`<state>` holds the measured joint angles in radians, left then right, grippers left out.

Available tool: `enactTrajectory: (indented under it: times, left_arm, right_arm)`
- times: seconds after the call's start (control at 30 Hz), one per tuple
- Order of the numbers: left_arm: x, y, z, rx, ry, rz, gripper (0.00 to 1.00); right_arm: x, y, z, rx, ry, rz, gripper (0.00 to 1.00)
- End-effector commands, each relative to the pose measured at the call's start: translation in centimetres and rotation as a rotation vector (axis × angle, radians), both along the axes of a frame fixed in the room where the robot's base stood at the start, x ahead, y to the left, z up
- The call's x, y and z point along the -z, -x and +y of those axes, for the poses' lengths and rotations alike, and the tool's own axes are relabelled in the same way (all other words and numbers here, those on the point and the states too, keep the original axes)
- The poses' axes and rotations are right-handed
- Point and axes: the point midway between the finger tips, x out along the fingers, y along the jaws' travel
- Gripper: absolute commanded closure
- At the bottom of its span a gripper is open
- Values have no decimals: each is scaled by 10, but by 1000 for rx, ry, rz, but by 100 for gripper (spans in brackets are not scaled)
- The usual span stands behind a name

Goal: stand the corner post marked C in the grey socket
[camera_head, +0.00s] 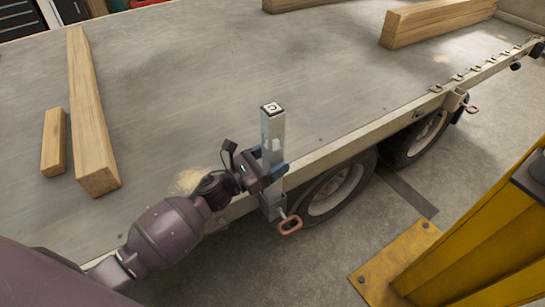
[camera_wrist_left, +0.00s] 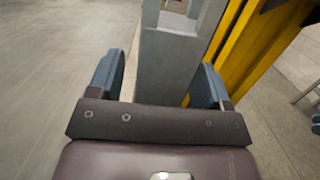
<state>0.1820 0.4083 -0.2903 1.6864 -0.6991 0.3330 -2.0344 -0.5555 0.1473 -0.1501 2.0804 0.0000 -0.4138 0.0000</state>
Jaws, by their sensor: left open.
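The corner post (camera_head: 272,128) is a grey metal post with a dark mark like a C on its pale top. It stands upright at the near side edge of the trailer bed. Its lower end meets the grey socket (camera_head: 271,207) on the trailer's side; the joint is partly hidden by my gripper. My left gripper (camera_head: 268,165) is open, with its fingers on either side of the post. In the left wrist view the post (camera_wrist_left: 165,70) stands between the spread blue-grey fingers, with gaps at both sides. My right gripper is not in view.
More timber (camera_head: 430,22) lies at the back. A yellow post (camera_head: 470,230) stands at right.

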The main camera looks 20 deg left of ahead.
Motion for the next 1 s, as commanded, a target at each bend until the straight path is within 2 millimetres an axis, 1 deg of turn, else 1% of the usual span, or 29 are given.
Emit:
enactTrajectory:
  times: [0.17, 0.4, 0.6, 0.8, 1.0]
  left_arm:
    - [4, 14, 11, -2, 0, 2, 28]
    - [10, 48, 38, -3, -1, 2, 28]
    - [14, 71, 56, 0, 1, 0, 28]
    - [15, 82, 64, 1, 0, -2, 28]
    - [14, 83, 65, 1, 2, -2, 28]
  right_arm:
    - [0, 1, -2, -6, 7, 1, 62]
    - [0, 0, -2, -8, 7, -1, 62]
    - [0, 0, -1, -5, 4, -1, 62]
    - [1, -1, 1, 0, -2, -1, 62]
    - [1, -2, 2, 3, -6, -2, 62]
